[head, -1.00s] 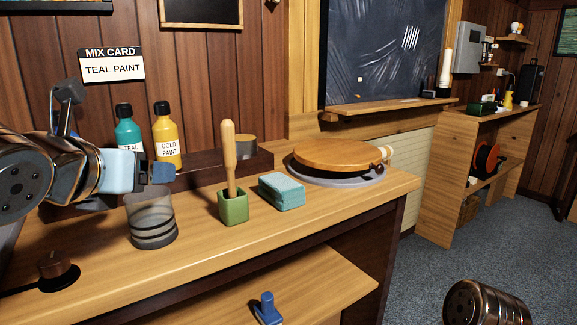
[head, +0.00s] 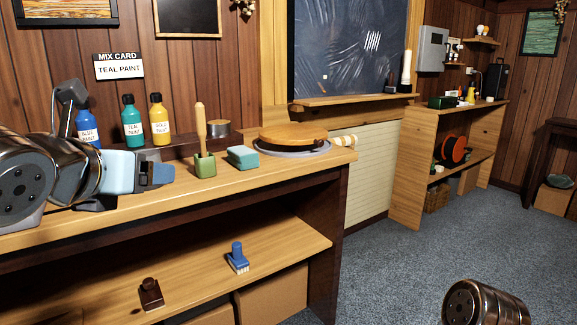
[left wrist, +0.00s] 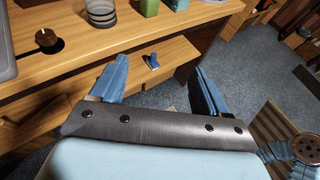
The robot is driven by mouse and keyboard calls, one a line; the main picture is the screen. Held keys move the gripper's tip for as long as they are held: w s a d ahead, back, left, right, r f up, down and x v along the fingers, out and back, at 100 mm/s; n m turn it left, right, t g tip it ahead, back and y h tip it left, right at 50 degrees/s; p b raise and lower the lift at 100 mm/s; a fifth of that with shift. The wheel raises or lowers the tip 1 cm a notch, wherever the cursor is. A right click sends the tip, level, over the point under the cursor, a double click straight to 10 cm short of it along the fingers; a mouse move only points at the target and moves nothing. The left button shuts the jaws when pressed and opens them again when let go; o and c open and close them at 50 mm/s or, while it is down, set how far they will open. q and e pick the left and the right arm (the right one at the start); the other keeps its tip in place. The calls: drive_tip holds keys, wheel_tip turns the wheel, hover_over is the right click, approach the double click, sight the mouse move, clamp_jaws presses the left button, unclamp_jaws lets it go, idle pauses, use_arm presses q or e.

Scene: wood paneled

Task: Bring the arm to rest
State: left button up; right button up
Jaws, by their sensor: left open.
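My left arm comes in from the left in the head view, stretched out in front of the workbench (head: 110,207). Its left gripper (head: 157,174) is seen side-on there. In the left wrist view the left gripper (left wrist: 160,88) has its two blue fingers wide apart with nothing between them. The bench edge and floor show beyond them. Part of my right arm (head: 485,303) shows at the lower right of the head view. Its gripper fingers cannot be made out.
On the bench stand blue (head: 87,128), teal (head: 132,122) and gold (head: 159,122) paint bottles, a green holder (head: 205,166), a sponge (head: 242,156) and a round wooden disc (head: 293,137). Open carpet (head: 430,260) lies to the right.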

use_arm(q)
drive_tip(key=w+a+f+m+g+y, duration=0.1)
drive_tip(key=w+f+m+y, duration=0.15)
drive_tip(key=w+f, duration=0.5)
drive_tip(key=w+a+f+m+g+y, duration=0.1)
drive_tip(key=w+f+m, duration=0.35)
drive_tip(key=f, duration=0.65)
wheel_tip(320, 180, down, 24)
drive_tip(key=w+d+m+g, duration=0.2)
drive_tip(key=d+m, duration=0.1)
drive_tip(key=m, duration=0.8)
drive_tip(key=s+d+f+m+g+h, duration=0.2)
drive_tip(key=s+f+m, duration=0.2)
drive_tip(key=f, duration=0.4)
drive_tip(key=s+d+f+m+g+h, duration=0.15)
drive_tip(key=s+f+m, duration=0.25)
drive_tip(key=f, duration=0.4)
drive_tip(key=s+d+f+m+g+h, duration=0.1)
drive_tip(key=s+d+f+m+g, duration=0.1)
drive_tip(key=s+f, duration=0.3)
drive_tip(key=s+d+f+m+g+h, duration=0.2)
drive_tip(key=s+d+f+m+g, duration=0.1)
drive_tip(key=s, duration=0.9)
wheel_tip(320, 180, down, 3)
drive_tip(key=shift+s+d+r+m, duration=0.1)
drive_tip(key=shift+s+d+m, duration=0.3)
drive_tip(key=shift+d+m, duration=0.6)
